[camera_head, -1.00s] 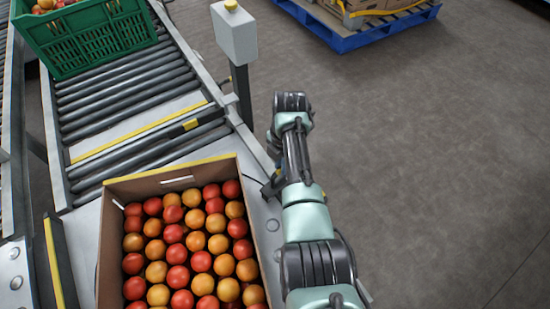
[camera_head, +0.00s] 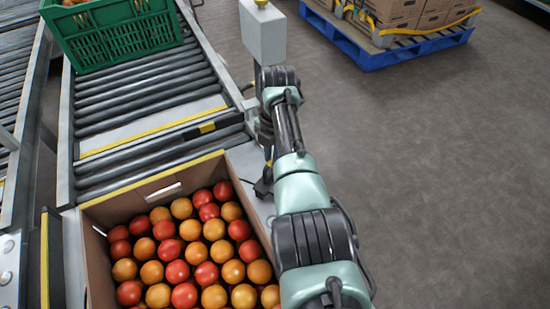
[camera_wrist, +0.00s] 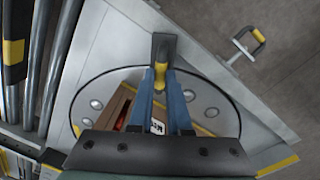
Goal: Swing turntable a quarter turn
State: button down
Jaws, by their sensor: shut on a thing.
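An open cardboard box (camera_head: 150,186) of red and orange tomatoes stands at the bottom left of the head view. In the wrist view the round turntable (camera_wrist: 222,103) has silver ball rollers and bears the box (camera_wrist: 119,103). My gripper (camera_wrist: 161,72) is shut on a black-and-yellow handle (camera_wrist: 163,46) near the disc's far edge. In the head view my arm reaches down along the box's right side, and my fingertips are hard to make out there.
A roller conveyor (camera_head: 150,85) bearing a green crate (camera_head: 115,38) runs behind the box. A grey post box (camera_head: 262,35) stands close beyond my arm. A yellow-gripped handle (camera_wrist: 247,43) sits right of the turntable. A blue pallet (camera_head: 385,52) is far back; the floor right is clear.

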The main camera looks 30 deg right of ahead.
jog(key=shift+w+a+r, duration=0.1)
jog(key=shift+w+a, duration=0.15)
jog(key=c, duration=0.9)
grip_release()
jog(key=r+p, duration=0.1)
jog(key=r, duration=0.3)
jog(key=r+p, duration=0.1)
jog(key=r, duration=0.3)
jog(key=r+p, duration=0.2)
jog(key=r, duration=0.2)
jog(key=shift+s+d+r, duration=0.2)
jog(key=shift+s+r, duration=0.2)
